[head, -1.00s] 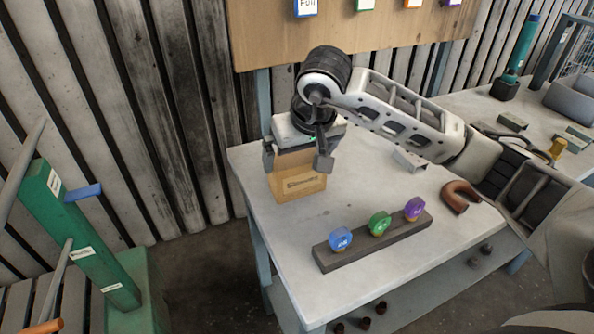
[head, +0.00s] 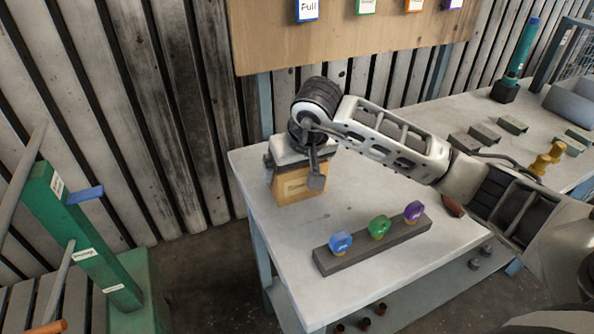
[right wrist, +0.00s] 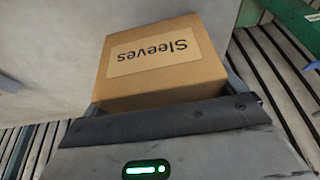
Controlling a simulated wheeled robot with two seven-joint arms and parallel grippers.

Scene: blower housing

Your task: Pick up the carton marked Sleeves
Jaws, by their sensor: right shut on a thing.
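The brown carton (head: 297,186) stands near the back left corner of the white table (head: 350,195). In the right wrist view the carton (right wrist: 163,58) carries a label reading "Sleeves", upside down in the picture. My right gripper (head: 296,165) comes from above and is shut on the carton's upper part. Its pads hide the carton's top edges. I cannot tell whether the carton's underside touches the table. My left gripper does not show in either view.
A dark bar (head: 375,243) with blue, green and purple knobs lies in front of the carton. A brown curved piece (head: 452,206) is partly behind my right arm. A green stand (head: 90,240) is at the left. Grey blocks (head: 484,133) lie at the right.

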